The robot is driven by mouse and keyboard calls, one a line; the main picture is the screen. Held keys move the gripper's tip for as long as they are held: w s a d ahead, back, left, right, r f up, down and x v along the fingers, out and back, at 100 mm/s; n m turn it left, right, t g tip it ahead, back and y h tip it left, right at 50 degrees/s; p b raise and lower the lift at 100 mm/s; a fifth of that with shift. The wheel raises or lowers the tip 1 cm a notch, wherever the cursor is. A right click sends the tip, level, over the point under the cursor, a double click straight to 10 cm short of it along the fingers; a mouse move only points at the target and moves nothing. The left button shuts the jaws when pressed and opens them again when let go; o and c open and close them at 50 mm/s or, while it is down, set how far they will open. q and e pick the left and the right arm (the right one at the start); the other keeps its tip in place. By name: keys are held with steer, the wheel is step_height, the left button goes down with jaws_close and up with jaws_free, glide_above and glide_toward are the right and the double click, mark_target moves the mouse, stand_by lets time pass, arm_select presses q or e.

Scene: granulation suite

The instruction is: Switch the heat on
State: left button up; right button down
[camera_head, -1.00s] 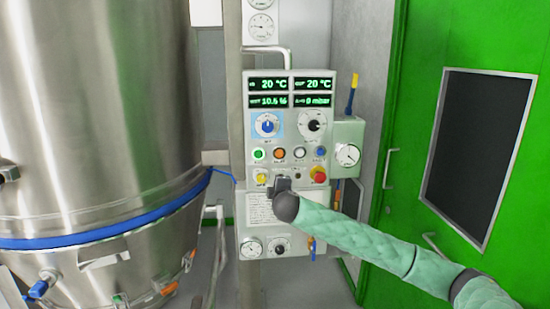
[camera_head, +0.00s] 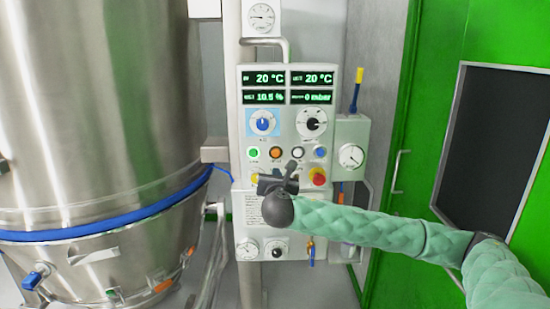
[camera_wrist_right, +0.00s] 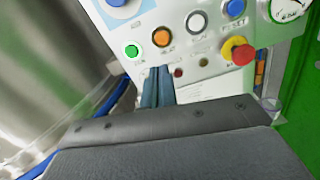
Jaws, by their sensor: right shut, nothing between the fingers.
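The control panel (camera_head: 288,118) stands upright with a row of round buttons: green (camera_head: 253,152), orange (camera_head: 275,153), white (camera_head: 297,153) and blue (camera_head: 320,151). Their labels are too small to read surely. The green button looks lit. In the right wrist view the green (camera_wrist_right: 132,51), orange (camera_wrist_right: 162,37) and white (camera_wrist_right: 196,22) buttons lie beyond the fingertips. My right gripper (camera_head: 285,176) is shut and empty in front of the panel, below the orange and white buttons. In the wrist view its fingertips (camera_wrist_right: 157,70) point just below the orange one. My left gripper is out of view.
A red mushroom button (camera_head: 317,177) sits right of the gripper. Two dials (camera_head: 263,121) are above the buttons, under displays showing 20 °C twice. A steel vessel (camera_head: 90,110) fills the left; a green door (camera_head: 430,150) is at right.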

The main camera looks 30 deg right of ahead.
mark_target(276, 154)
steer(key=shift+d+n, duration=0.15)
steer(key=shift+n, duration=0.85)
